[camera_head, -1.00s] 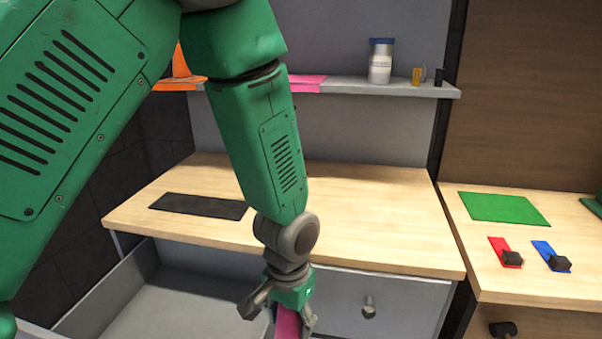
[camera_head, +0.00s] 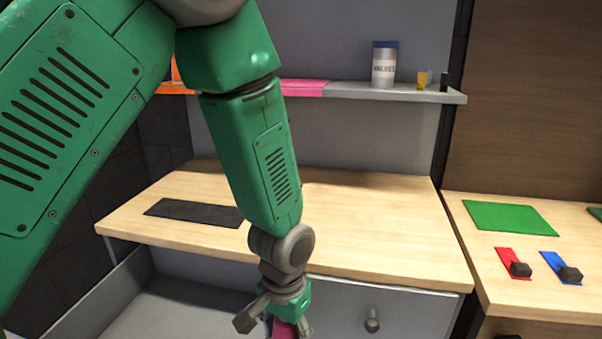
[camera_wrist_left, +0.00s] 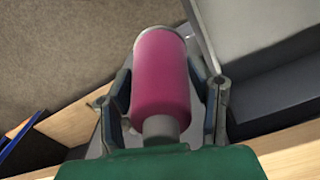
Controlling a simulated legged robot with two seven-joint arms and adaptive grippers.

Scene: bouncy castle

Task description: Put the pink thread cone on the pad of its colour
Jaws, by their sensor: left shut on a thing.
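My left gripper (camera_head: 278,323) is shut on the pink thread cone (camera_wrist_left: 160,80), low in front of the drawers in the head view. In the wrist view the cone lies between the two fingers, with its pale narrow end towards my palm. In the head view only a small part of the cone (camera_head: 284,330) shows at the bottom edge. The pink pad (camera_head: 303,88) lies on the grey wall shelf, partly hidden behind my left arm. My right gripper is not in view.
An orange pad (camera_head: 176,87) is on the shelf's left, a white jar (camera_head: 384,65) on its right. The wooden counter (camera_head: 370,225) holds a black pad (camera_head: 194,212). An open drawer (camera_head: 170,315) is below. Green, red and blue pads lie on the right counter.

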